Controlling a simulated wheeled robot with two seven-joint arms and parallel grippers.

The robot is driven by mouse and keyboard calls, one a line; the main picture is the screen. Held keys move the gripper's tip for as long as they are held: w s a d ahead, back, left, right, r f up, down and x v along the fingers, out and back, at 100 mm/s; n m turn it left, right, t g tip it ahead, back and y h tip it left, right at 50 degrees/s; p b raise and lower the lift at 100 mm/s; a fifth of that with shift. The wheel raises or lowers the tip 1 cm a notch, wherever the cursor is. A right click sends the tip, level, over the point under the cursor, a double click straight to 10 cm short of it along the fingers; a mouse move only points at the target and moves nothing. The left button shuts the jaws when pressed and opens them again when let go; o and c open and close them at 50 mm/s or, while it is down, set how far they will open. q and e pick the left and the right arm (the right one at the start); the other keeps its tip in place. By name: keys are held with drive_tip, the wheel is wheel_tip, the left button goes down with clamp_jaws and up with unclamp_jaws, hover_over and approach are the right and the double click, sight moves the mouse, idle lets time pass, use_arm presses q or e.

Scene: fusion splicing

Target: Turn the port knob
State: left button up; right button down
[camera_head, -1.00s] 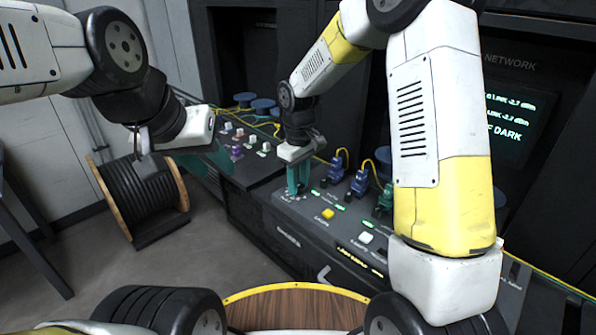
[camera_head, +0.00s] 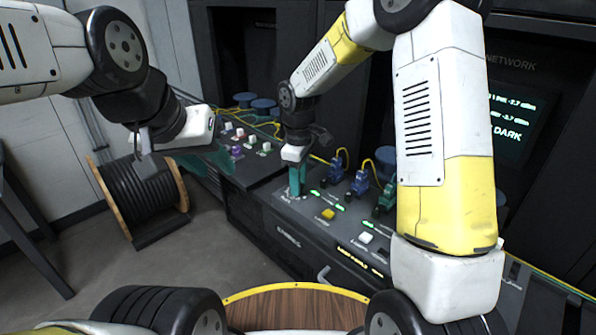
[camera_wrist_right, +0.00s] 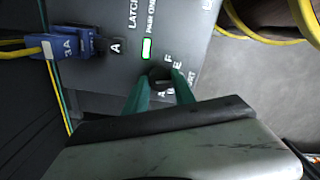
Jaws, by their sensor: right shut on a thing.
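The port knob (camera_wrist_right: 160,74) is a small dark round knob on the grey console panel, with white lettering around it. My right gripper (camera_wrist_right: 161,82) has its teal fingers on both sides of the knob and is shut on it. In the head view my right gripper (camera_head: 297,181) points down at the far left end of the console (camera_head: 287,236), and its fingers hide the knob there.
Blue connectors (camera_head: 360,183) with yellow cables stand right of the knob; one blue plug (camera_wrist_right: 74,43) shows close by in the wrist view. A yellow button (camera_head: 328,214) and a white button (camera_head: 366,238) lie nearer. A cable spool (camera_head: 145,200) stands on the floor.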

drive_tip(key=c, duration=1)
unclamp_jaws()
drive_tip(key=shift+c, duration=0.2)
drive_tip(key=shift+r, duration=3.95)
